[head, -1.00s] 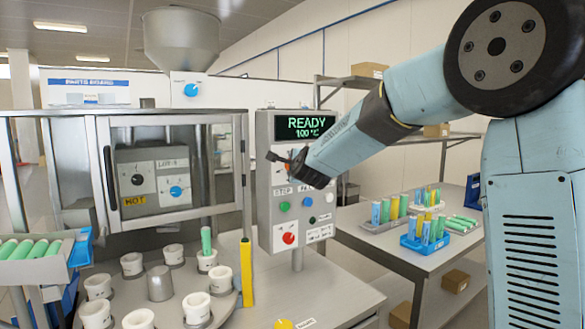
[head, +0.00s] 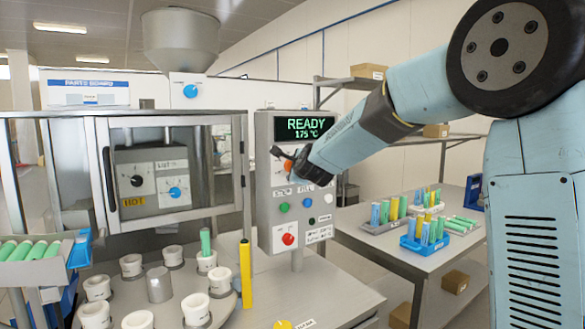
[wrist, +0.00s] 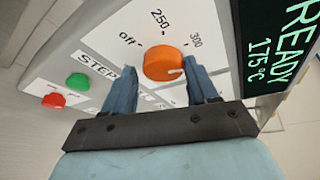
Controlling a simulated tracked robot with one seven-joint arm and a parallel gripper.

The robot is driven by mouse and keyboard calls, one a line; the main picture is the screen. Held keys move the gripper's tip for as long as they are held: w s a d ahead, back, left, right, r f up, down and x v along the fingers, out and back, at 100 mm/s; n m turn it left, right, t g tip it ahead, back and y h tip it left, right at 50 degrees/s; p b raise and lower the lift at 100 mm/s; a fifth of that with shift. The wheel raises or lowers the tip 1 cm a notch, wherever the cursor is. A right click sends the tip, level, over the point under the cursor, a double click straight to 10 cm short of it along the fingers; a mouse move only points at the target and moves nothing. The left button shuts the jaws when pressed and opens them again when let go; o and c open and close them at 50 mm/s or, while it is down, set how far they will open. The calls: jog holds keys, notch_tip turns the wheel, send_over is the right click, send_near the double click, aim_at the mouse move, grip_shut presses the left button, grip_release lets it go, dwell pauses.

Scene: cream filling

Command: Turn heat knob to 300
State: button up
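The orange heat knob (wrist: 163,63) is on the white panel of the control box (head: 264,200). Labels "off", "250" and "300" are printed around it. Its white mark points to the lower right in the wrist view. My gripper (wrist: 160,72) has one blue finger on each side of the knob and appears shut on it, though contact is hard to see at the left finger. In the head view my gripper (head: 288,160) is at the panel and partly covers the knob. The display (head: 305,128) reads "READY 175 °C".
Below the knob are a green button (head: 283,207), a blue button (head: 308,202) and a red knob (head: 288,239). A glass-doored machine (head: 170,175) stands to the left, with white cups (head: 196,309) in front. A table with trays (head: 425,243) stands to the right.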

jog(key=shift+o, duration=1.4)
jog(key=shift+a, duration=0.1)
jog(key=shift+r, duration=0.15)
jog(key=v, duration=1.3)
jog(key=shift+s, duration=0.35)
